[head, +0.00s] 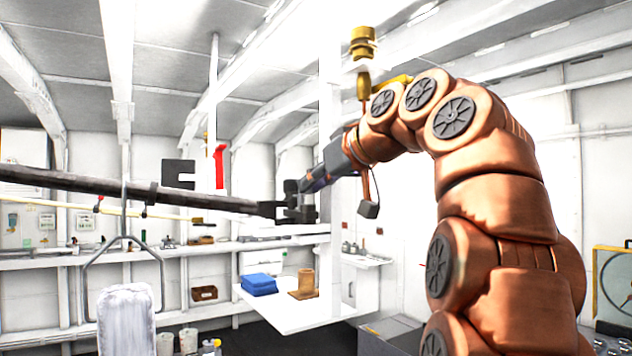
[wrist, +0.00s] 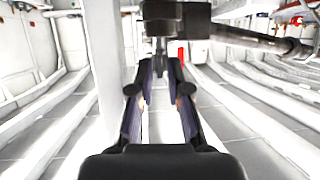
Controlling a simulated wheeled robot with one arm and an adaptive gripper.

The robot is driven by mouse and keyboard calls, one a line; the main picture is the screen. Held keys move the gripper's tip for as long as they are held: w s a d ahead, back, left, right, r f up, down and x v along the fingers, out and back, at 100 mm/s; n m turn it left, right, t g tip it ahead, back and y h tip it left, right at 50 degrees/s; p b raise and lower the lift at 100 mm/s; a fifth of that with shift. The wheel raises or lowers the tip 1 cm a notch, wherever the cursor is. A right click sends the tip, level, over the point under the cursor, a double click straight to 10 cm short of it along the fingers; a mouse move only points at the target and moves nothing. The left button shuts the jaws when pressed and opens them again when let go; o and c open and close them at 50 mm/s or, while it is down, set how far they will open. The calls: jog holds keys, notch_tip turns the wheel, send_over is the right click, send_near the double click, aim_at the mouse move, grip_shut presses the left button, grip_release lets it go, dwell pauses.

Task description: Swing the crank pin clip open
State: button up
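A long dark rod (head: 130,188) comes in from the left in the head view and ends in a dark fork-like fitting (head: 293,208). The fitting shows as a dark block (wrist: 176,18) at the top of the wrist view, with a narrow dark piece (wrist: 160,48) hanging below it. I cannot make out for certain which part is the crank pin clip. My gripper (head: 312,186) is at the fitting, pointing down-left. In the wrist view my gripper (wrist: 161,72) has a gap between its fingers, close below the fitting. Contact cannot be told.
A white shelf with a blue folded cloth (head: 259,284) and a brown cup-like object (head: 304,284) lies below the fitting. A red bar (head: 219,167) and a dark notched plate (head: 179,174) hang behind the rod. A dark block (head: 369,209) hangs by my wrist.

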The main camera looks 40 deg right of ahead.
grip_shut()
dwell(0.3)
jog(key=shift+r+n+y, duration=0.25)
jog(key=shift+n+y, duration=0.05)
jog(key=shift+y, duration=0.1)
jog(key=shift+d+n+y+p, duration=0.3)
jog(key=shift+n+y, duration=0.1)
jog(key=shift+y, duration=0.1)
jog(key=shift+f, duration=0.1)
grip_release()
jog(key=shift+f, duration=0.1)
